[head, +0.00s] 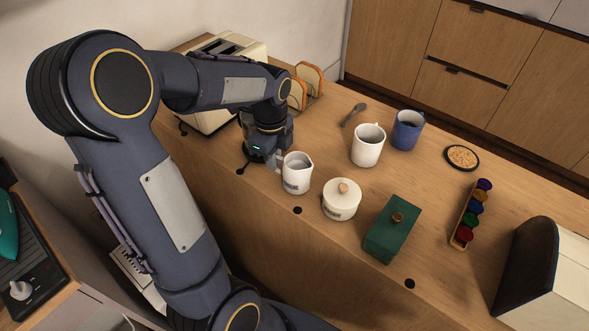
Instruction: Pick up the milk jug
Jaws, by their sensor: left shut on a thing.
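The milk jug (297,176) is a small white pitcher with a grey label on its front, upright at the near edge of the wooden counter. My left gripper (278,162) is at the left side of the jug and is shut on it. The jug looks to be at about counter height; I cannot tell whether its base touches the counter. The gripper's fingers are partly hidden by the wrist and the jug. My right gripper is not in view.
A white lidded sugar pot (341,201) stands right beside the jug. A white mug (368,147), blue mug (407,131), green box (392,231), capsule rack (463,231) and spoon (353,115) lie further right. A toaster (222,48) and bread slices (309,80) are behind my arm.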

